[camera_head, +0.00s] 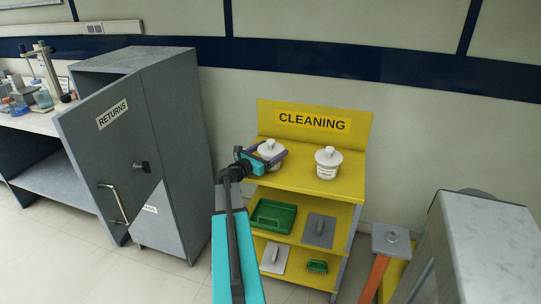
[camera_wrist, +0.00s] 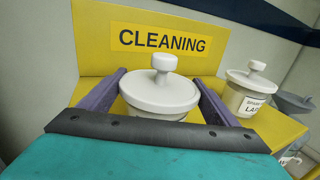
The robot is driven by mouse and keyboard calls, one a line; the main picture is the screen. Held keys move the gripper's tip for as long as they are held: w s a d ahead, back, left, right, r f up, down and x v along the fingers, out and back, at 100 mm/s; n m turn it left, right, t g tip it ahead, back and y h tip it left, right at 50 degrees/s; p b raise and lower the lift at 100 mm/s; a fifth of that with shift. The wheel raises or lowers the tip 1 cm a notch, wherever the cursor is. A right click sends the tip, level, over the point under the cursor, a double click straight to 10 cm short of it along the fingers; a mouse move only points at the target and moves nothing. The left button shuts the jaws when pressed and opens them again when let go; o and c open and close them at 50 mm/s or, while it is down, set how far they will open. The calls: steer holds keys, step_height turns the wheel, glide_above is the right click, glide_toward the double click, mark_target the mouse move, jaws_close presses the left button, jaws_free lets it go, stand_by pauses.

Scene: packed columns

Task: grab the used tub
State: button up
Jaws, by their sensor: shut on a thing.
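A white lidded tub (camera_head: 268,145) with a round knob stands upright on the left of the yellow shelf's top. My gripper (camera_head: 266,154) is shut on this left tub, with a purple finger on each side of it. The wrist view shows the same tub (camera_wrist: 160,92) between the fingers, below the lid; its lower part and any label are hidden by my gripper. A second white lidded tub (camera_head: 328,163) stands to the right, apart from my gripper. It also shows in the wrist view (camera_wrist: 247,92), with a label only partly readable. I cannot tell which tub is used.
The yellow CLEANING shelf (camera_head: 313,190) holds a green tray (camera_head: 273,215), grey pans and a green brush (camera_head: 317,266) lower down. A grey RETURNS cabinet (camera_head: 170,150) with its door open stands left. A grey-topped block (camera_head: 490,230) stands right. Pale floor is clear in front.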

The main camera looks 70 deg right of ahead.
mark_target(269, 144)
steer(key=shift+r, duration=0.2)
steer(key=shift+r, duration=0.85)
steer(key=shift+a+r+b, duration=0.25)
steer(key=shift+r+b, duration=0.1)
steer(key=shift+r, duration=0.4)
steer(key=a+r+p, duration=0.1)
steer(key=a+p, duration=0.1)
steer(key=a, duration=1.3)
steer(key=shift+a+r, duration=0.25)
steer(key=shift+w, duration=0.1)
